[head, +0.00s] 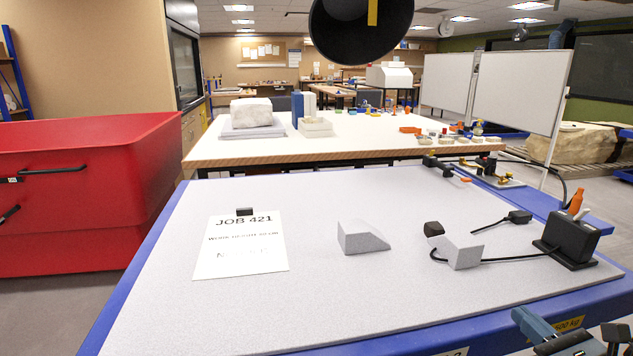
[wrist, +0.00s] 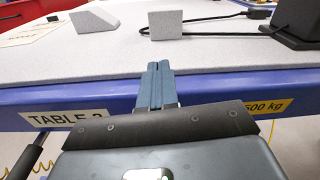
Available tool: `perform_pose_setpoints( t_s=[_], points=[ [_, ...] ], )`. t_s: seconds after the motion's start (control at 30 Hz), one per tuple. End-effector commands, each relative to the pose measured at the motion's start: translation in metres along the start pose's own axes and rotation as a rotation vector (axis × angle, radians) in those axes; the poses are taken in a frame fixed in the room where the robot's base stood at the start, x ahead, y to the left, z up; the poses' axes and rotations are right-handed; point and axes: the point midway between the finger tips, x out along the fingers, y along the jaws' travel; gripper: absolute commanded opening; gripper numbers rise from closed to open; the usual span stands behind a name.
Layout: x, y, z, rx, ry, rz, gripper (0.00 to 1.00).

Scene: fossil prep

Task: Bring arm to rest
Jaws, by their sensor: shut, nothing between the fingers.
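My gripper (wrist: 158,66) is shut and empty in the wrist view, its two blue-grey fingers pressed together. It points toward the blue front edge of the table (wrist: 60,70) and touches none of the blocks on top. In the head view my gripper (head: 520,314) shows at the bottom right, by the table's front edge. Most of my arm is outside the head view. The grey worktop (head: 300,310) lies beyond the gripper.
On the worktop are a wedge block (head: 362,238), a second grey block (head: 458,252) by a black cable, a black device (head: 568,240) and a JOB 421 sheet (head: 240,255). A red cabinet (head: 90,190) stands left. The worktop's front left is bare.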

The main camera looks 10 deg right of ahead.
Motion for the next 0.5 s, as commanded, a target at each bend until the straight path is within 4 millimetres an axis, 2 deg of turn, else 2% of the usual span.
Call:
perform_pose_setpoints(
  t_s=[0.1,0.23,0.4,0.5],
  points=[
    [-0.027,0.03,-0.032,-0.204,0.082,-0.012,0.0],
    [-0.066,0.064,-0.062,-0.508,0.175,-0.008,0.0],
    [-0.125,0.103,-0.085,-0.943,0.271,0.034,0.0],
    [-0.16,0.123,-0.089,-1.205,0.305,0.074,0.0]
  ],
)
